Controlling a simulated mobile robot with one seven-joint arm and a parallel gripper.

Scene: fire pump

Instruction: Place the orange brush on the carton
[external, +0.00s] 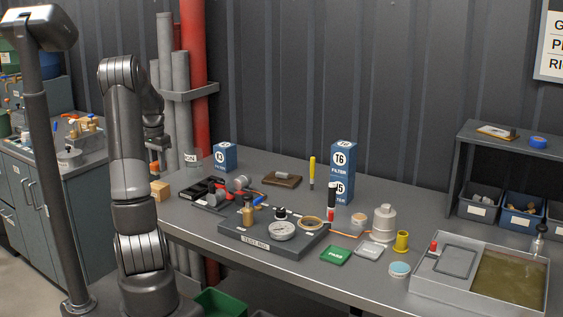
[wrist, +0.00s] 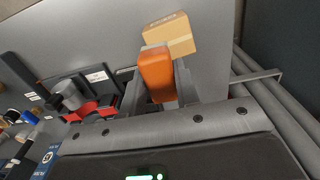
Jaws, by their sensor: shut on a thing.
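My gripper (wrist: 158,82) is shut on the orange brush (wrist: 156,72), which sits between its two fingers in the wrist view. In the external view my gripper (external: 155,148) points down at the left end of the bench, partly behind my arm, with the orange of the brush (external: 154,167) just below it. The tan carton (external: 160,190) rests near the bench's left end, partly behind my arm. The brush appears above the carton there, with a small gap. In the wrist view the brush's far end overlaps the near edge of the carton (wrist: 170,35).
A black tray with red and grey parts (wrist: 72,95) lies beside the carton. Blue filter boxes (external: 224,156) stand farther back. A dark test board (external: 274,240) lies toward the bench's front. Vertical pipes (external: 193,80) rise behind the bench's left end.

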